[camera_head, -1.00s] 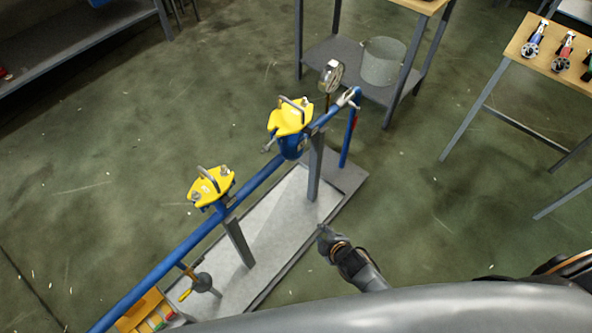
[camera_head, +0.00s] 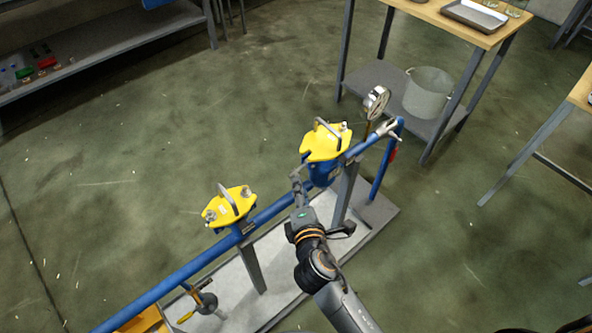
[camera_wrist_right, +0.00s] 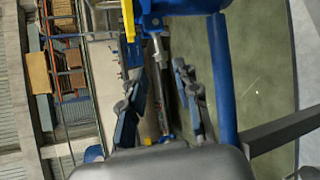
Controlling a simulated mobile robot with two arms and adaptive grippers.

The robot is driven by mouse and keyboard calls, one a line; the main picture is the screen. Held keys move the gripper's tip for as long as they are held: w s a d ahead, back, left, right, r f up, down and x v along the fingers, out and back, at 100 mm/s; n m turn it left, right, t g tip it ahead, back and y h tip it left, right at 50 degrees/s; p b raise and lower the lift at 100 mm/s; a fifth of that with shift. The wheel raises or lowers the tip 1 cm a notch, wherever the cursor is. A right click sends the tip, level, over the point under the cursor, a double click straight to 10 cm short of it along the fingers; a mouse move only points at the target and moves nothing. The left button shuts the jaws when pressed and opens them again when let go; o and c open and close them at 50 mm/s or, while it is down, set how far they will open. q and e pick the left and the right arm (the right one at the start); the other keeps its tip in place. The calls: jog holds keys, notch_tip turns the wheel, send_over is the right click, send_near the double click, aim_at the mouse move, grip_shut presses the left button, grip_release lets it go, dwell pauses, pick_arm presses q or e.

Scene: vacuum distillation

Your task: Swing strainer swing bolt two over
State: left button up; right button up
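Two strainers with yellow covers and grey handles sit on a blue pipe (camera_head: 180,264). The farther strainer (camera_head: 323,142) has a blue body and a nut (camera_head: 345,127) on its cover's right side. The nearer strainer (camera_head: 228,208) shows nuts at both sides of its cover. My right gripper (camera_head: 299,184) is at the near left side of the farther strainer's body, below its cover. In the right wrist view, my right gripper (camera_wrist_right: 160,98) is open, its fingers apart on either side of a silver swing bolt (camera_wrist_right: 158,48) hanging beside the yellow cover. Contact cannot be told. My left gripper is out of view.
A pressure gauge (camera_head: 376,101) and a blue upright pipe (camera_head: 384,165) stand behind the farther strainer. Grey posts (camera_head: 250,265) carry the pipe over a grey base plate (camera_head: 228,288). A table with a bucket (camera_head: 428,93) on its shelf stands back right. The floor at left is clear.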

aim_at(296, 171)
jog(key=x, duration=0.8)
jog(key=shift+w+f+b, duration=0.1)
jog(key=shift+w+b, duration=0.05)
jog(key=shift+b, duration=0.15)
grip_shut()
